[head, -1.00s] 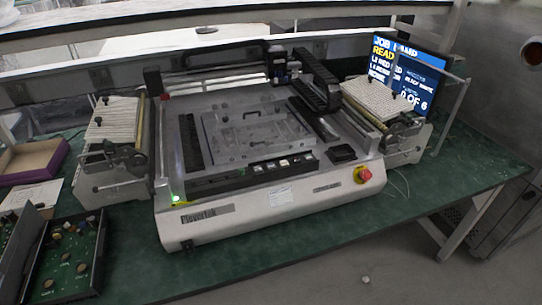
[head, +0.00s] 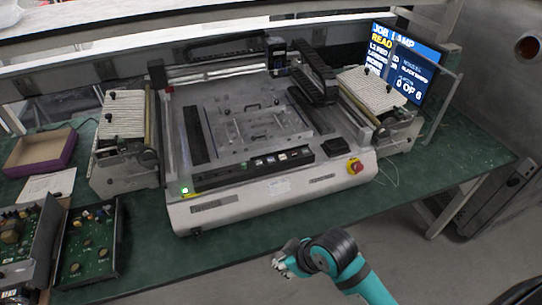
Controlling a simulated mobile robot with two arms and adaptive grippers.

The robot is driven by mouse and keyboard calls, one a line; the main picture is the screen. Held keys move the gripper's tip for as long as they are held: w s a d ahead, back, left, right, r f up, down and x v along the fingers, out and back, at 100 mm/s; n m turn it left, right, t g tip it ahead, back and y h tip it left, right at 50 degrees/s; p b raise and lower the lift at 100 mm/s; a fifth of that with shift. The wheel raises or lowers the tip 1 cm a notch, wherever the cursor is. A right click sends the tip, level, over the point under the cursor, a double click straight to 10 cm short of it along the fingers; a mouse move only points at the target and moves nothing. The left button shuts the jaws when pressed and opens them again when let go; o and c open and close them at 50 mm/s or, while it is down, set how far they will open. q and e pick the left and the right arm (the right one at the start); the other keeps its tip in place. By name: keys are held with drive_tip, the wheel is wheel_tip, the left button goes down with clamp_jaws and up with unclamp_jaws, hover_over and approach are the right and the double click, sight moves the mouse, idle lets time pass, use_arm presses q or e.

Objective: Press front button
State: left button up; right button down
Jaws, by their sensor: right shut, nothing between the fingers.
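A pale grey bench machine (head: 240,208) stands on the green table in the head view. Its front edge carries a lit green button (head: 184,190) at the left corner. A row of small buttons (head: 270,160) sits on a dark strip at the middle. My left gripper is not in view.
A screen (head: 404,65) stands at the back right. Feeder units (head: 125,115) flank the machine. Open circuit boxes (head: 88,240) and a cardboard tray (head: 40,150) lie at the left. The green table's front strip (head: 225,250) is bare near my gripper.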

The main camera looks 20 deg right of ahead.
drive_tip(key=w+a+r+n+y, duration=0.1)
drive_tip(key=w+a+n, duration=0.25)
drive_tip(key=w, duration=0.45)
wheel_tip(320, 180, up, 15)
drive_tip(key=n+t+y, duration=0.2)
drive_tip(key=n, duration=0.5)
hover_over(270, 161)
drive_tip(key=shift+m, duration=0.25)
wheel_tip(270, 161, down, 9)
drive_tip(key=b, duration=0.6)
drive_tip(key=shift+r, duration=0.1)
